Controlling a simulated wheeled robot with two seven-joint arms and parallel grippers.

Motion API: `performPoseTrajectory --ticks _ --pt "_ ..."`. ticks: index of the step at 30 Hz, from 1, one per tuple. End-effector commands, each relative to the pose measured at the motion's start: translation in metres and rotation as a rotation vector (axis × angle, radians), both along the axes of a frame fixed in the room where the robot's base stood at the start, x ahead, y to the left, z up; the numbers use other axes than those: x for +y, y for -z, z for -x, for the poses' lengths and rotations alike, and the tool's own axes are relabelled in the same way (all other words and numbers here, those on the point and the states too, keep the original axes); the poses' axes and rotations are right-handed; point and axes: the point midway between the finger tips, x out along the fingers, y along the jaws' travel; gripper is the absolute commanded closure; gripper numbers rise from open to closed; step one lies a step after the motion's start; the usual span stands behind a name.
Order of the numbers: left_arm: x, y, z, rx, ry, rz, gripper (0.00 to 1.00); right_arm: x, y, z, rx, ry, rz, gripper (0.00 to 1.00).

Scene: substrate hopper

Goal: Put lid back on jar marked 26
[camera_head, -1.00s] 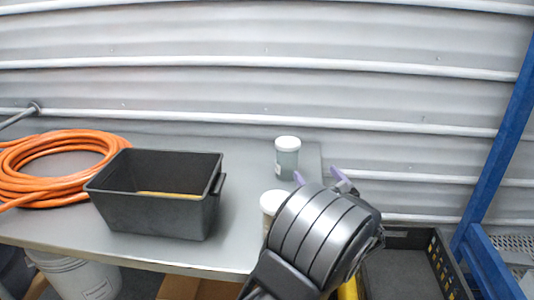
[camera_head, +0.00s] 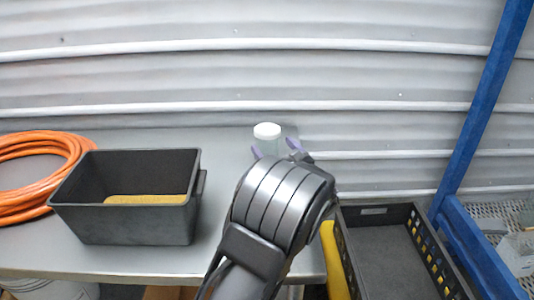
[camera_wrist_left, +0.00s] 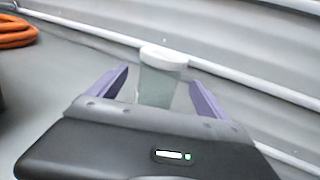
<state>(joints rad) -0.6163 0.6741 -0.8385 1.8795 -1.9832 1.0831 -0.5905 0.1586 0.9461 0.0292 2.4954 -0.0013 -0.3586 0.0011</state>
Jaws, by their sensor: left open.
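A clear jar with a white lid on top (camera_head: 267,131) stands upright at the back right of the grey table (camera_head: 110,262). The same jar shows in the left wrist view (camera_wrist_left: 160,82), between the purple fingers. No number on it can be read. My left gripper (camera_head: 276,148) is open, its fingertips to either side of the jar; whether they touch it I cannot tell. It also shows in the left wrist view (camera_wrist_left: 159,80). A second white-topped jar, seen earlier nearer the front, is now out of sight, probably behind my arm. My right gripper is not in view.
A black bin (camera_head: 125,222) with something yellow inside stands left of my arm. An orange hose coil (camera_head: 40,190) lies at the far left. A dark crate (camera_head: 388,215) and a blue frame (camera_head: 475,130) are at the right. A ribbed wall is behind the table.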

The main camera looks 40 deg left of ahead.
Motion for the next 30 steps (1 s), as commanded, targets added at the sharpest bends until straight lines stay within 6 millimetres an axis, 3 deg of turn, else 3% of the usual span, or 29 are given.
performPoseTrajectory --ticks 10,21,30 --pt "0.005 -0.001 -0.003 0.0 0.0 0.0 0.12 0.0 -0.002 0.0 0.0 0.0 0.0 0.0" --pt "0.043 -0.001 -0.025 0.001 0.0 -0.001 0.12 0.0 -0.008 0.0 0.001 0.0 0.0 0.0" --pt "0.044 -0.001 -0.027 0.001 0.001 0.001 0.12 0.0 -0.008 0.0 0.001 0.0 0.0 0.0"
